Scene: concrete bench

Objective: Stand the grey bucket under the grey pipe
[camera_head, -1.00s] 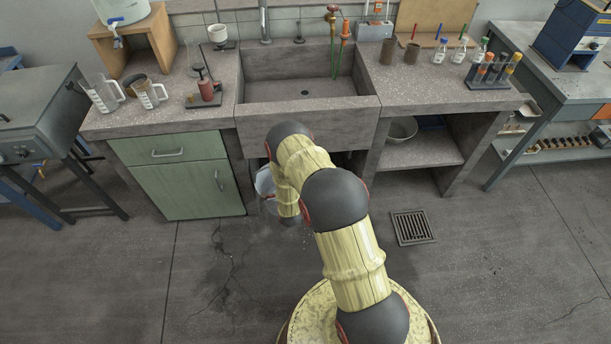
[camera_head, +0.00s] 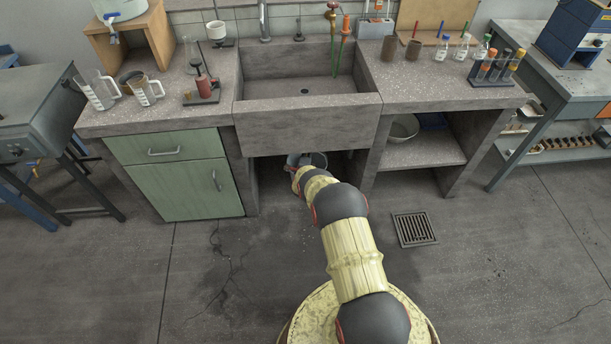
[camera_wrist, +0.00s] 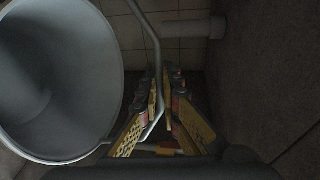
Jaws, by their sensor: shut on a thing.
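The grey bucket (camera_head: 318,160) is under the sink in the head view, partly hidden by my arm and the sink front. In the wrist view the bucket (camera_wrist: 62,75) fills the left side, its wide mouth facing the camera. My gripper (camera_wrist: 161,82) is shut on the bucket's thin wire handle, beside the rim. The grey pipe (camera_wrist: 188,28) shows at the top of the wrist view, beyond the fingers and to the right of the bucket. The sink hides the pipe in the head view. I cannot tell whether the bucket touches the floor.
The stone sink (camera_head: 308,128) hangs over the space where my arm reaches in. A green cabinet (camera_head: 178,185) bounds it on the left. A shelf with a bowl (camera_head: 403,128) is on the right. A floor drain (camera_head: 413,229) lies in the open floor.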

